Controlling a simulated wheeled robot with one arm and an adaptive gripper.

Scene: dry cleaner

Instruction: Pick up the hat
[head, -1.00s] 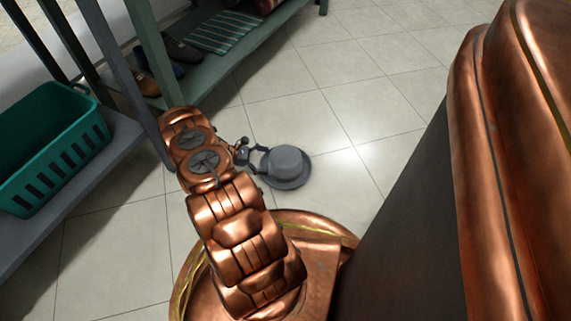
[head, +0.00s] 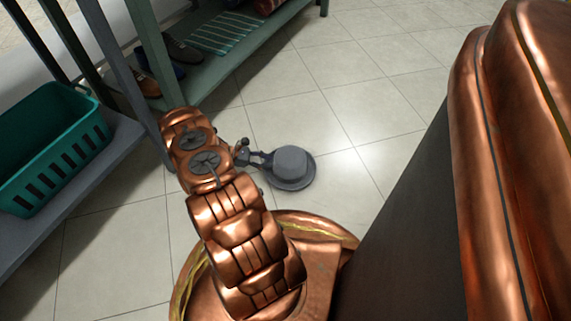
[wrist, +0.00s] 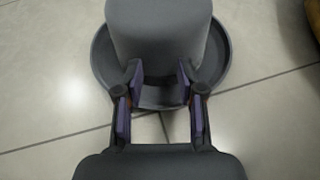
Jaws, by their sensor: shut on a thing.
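The grey hat (head: 291,163) is upright at the tiled floor, with its round crown on top and its wide brim below. My gripper (head: 268,160) reaches it from the left in the head view. In the wrist view the hat (wrist: 158,35) fills the top middle, and my gripper (wrist: 159,80) has its two fingers against the near side of the crown, above the brim. The fingers are shut on the hat. I cannot tell whether the brim is clear of the floor.
A green shelf (head: 215,75) with shoes (head: 180,50) and a striped cloth (head: 222,32) stands behind. A teal basket (head: 48,150) sits on a grey shelf (head: 110,150) at the left. The tiled floor (head: 370,85) beyond the hat is clear.

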